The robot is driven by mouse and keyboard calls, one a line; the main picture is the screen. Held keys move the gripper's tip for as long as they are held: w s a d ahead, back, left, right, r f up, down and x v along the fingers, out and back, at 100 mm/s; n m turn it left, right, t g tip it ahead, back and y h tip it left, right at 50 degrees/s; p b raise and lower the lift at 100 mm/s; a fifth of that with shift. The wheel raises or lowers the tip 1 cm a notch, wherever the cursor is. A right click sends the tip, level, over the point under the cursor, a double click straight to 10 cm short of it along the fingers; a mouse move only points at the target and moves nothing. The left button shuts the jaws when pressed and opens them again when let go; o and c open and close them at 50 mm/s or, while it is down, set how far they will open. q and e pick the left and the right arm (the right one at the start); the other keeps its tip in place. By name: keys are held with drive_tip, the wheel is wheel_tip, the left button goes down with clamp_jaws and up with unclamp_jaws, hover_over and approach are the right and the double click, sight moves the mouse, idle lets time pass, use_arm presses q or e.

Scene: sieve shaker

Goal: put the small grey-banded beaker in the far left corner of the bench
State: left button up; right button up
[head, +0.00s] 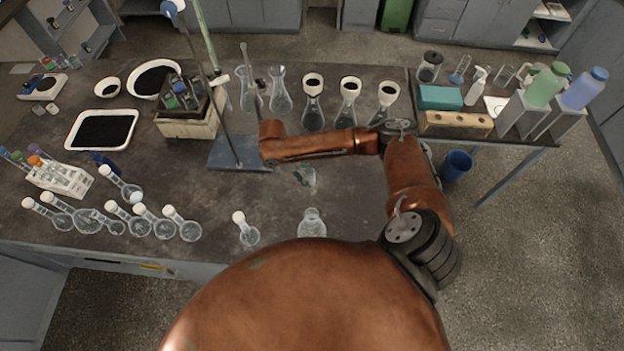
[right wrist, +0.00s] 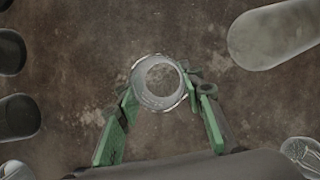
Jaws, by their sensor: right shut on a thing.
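The small beaker (right wrist: 160,82) is clear glass in the right wrist view, seen from above with its round rim between my fingertips. I cannot make out its grey band. My right gripper (right wrist: 162,102) has its green pads on either side of the beaker and is shut on it. In the head view my right arm reaches in over the bench (head: 190,225), and a small, unclear glass-and-green shape below the forearm is where the gripper shows. I cannot tell whether the beaker touches the bench. My left gripper is not in view.
White bowls (head: 107,87) and a white tray (head: 101,112) stand toward the far left. A stand with a blue base (head: 240,153) is left of my forearm. Several flasks line the back; a glass flask (head: 312,224) and round-bottom flasks (head: 189,231) lie along the front.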

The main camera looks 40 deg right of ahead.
sight(311, 175)
drive_tip(key=f, duration=0.1)
drive_tip(key=d+f, duration=0.2)
drive_tip(key=shift+w+d+f, duration=0.1)
drive_tip(key=shift+w+d, duration=0.15)
drive_tip(key=shift+w, duration=0.05)
wheel_tip(311, 175, down, 3)
drive_tip(key=shift+w+d+f, duration=0.1)
drive_tip(key=shift+f, duration=0.05)
drive_tip(key=o, duration=1.2)
drive_tip(key=shift+f, duration=0.1)
drive_tip(key=shift+c, duration=0.2)
drive_tip(key=v, duration=1.2)
drive_tip(key=shift+d, duration=0.1)
